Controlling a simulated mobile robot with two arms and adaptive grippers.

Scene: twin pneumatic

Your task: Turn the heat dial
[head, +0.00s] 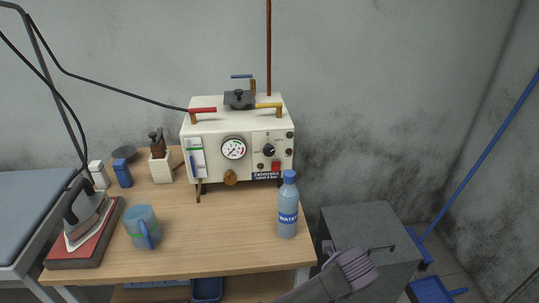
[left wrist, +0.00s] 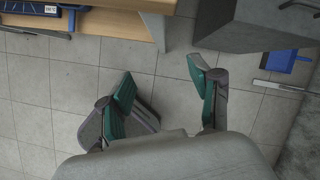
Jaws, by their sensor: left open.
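The white steam generator (head: 222,126) stands on the wooden table against the back wall in the head view. A small black round dial (head: 268,150) with markings around it is on its right front panel, right of the round pressure gauge (head: 233,148). I take this as the heat dial; its exact setting is too small to read. My left gripper (left wrist: 162,75) shows in the left wrist view, open and empty above the tiled floor, well away from the dial. A grey part of my arm is at the bottom of the head view. My right gripper is not in view.
A water bottle (head: 288,207) stands near the table's right edge, in front of the generator's right side. A mug (head: 143,228) and an iron (head: 88,215) are at the left. A grey box (head: 371,225) stands right of the table. The table's middle front is clear.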

